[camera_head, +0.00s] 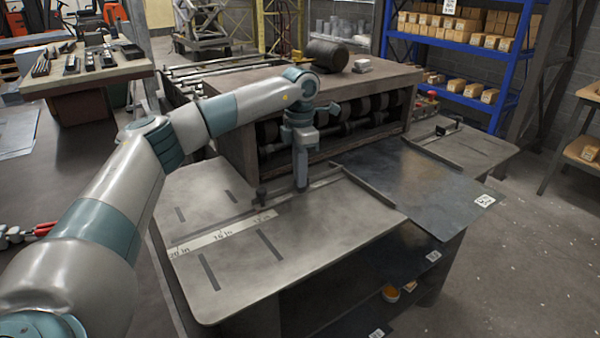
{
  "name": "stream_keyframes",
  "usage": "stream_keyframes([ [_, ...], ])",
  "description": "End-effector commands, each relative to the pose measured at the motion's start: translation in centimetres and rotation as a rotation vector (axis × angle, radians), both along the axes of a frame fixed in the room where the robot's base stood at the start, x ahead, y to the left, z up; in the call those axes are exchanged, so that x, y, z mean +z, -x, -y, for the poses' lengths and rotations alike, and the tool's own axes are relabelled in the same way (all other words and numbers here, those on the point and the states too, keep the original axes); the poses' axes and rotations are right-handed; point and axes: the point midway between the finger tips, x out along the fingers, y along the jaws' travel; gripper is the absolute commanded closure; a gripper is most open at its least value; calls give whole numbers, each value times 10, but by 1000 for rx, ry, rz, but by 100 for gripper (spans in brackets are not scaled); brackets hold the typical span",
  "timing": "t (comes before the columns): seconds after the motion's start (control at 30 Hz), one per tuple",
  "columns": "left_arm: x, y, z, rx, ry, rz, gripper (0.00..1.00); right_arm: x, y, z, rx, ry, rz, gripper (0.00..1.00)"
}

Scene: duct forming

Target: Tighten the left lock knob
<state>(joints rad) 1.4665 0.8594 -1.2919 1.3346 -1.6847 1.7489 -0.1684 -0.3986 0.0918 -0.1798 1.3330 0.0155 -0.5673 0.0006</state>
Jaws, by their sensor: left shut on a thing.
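My left gripper (302,184) reaches straight down over the rail of the near worktable. Its fingers are shut on the left lock knob, which they hide almost wholly. A small dark upright piece (262,193) stands on the rail just left of the gripper; I cannot tell whether it is part of the knob. A flat guide bar (370,190) runs from the rail, right of the gripper, toward the front right. The rail's printed scale (220,236) shows at the left. My right gripper is not in view.
A machine housing with rollers (335,120) stands close behind the gripper. A dark metal sheet (420,185) lies to the right. A black fitting (448,128) sits on the far right side table (480,150). The front tabletop (300,250) is clear apart from slots.

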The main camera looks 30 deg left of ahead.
Motion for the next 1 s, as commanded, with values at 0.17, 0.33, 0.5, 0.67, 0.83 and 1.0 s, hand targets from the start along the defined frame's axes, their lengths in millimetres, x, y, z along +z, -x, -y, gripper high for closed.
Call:
stream_keyframes([
  [0.17,2,-1,-1,-151,-1,2,100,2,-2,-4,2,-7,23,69],
  [0.33,2,-1,-1,-314,0,2,100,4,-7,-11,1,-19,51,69],
  [0.5,2,-2,-1,-475,0,3,100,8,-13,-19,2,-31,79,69],
  [0.67,2,-3,-2,-627,0,2,100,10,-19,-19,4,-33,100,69],
  [0.83,2,-3,-2,-788,-1,3,100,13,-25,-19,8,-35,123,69],
  [1.0,1,-4,-2,-949,0,2,100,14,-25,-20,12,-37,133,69],
])
